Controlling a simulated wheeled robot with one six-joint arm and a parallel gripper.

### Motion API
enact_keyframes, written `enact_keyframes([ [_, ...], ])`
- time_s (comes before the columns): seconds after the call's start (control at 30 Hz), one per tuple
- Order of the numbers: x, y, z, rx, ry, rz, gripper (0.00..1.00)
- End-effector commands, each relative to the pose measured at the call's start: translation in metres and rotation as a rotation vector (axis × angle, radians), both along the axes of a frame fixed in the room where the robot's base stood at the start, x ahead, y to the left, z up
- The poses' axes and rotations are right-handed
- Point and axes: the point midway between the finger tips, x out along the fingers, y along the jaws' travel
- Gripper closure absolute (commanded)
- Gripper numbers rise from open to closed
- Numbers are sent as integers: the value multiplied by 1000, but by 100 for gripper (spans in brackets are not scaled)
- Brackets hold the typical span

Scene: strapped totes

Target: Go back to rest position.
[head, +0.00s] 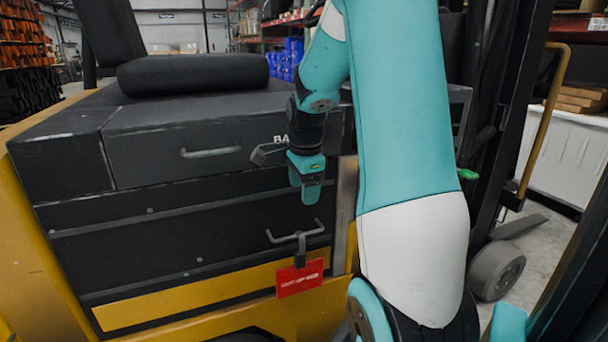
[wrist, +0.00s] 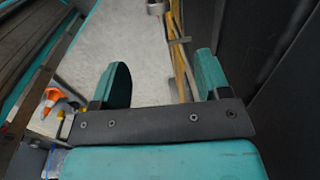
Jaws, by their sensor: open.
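My gripper (head: 307,188) hangs at the end of my teal and white arm in the head view, in front of the dark side panels of a yellow and black forklift (head: 180,292). In the wrist view the two teal fingers of my gripper (wrist: 162,72) stand wide apart with nothing between them, and pale floor shows beyond. In the head view a red tag (head: 300,278) with white lettering hangs from a grey handle (head: 296,236) below my gripper. My arm covers much of the middle right of the head view.
A black seat (head: 193,73) sits on top of the forklift. A drawer-like panel handle (head: 211,152) is left of my gripper. Mast parts and a wheel (head: 496,270) stand at right. An orange and white cone (wrist: 54,100) shows at left in the wrist view.

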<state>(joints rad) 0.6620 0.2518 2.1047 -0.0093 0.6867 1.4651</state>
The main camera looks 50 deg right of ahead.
Motion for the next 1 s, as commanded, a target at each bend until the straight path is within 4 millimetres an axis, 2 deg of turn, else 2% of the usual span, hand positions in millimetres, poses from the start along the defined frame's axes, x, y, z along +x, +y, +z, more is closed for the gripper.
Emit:
enact_keyframes([
  [0.03, 0, 0, 9, -1, -2, 0, 30],
  [0.2, -2, 1, 22, 0, 0, 0, 30],
  [0.47, -2, 1, 25, 0, 0, 0, 30],
  [0.57, 1, 11, 29, 2, -3, 52, 30],
  [0.67, 10, 44, 44, 6, -17, 245, 30],
  [0.77, 17, 107, 67, 13, -45, 605, 30],
  [0.8, 16, 138, 77, 15, -61, 785, 30],
  [0.87, 9, 184, 92, 19, -88, 1069, 30],
  [0.9, 1, 214, 101, 19, -111, 1261, 30],
  [1.0, -31, 281, 121, 19, -176, 1730, 30],
])
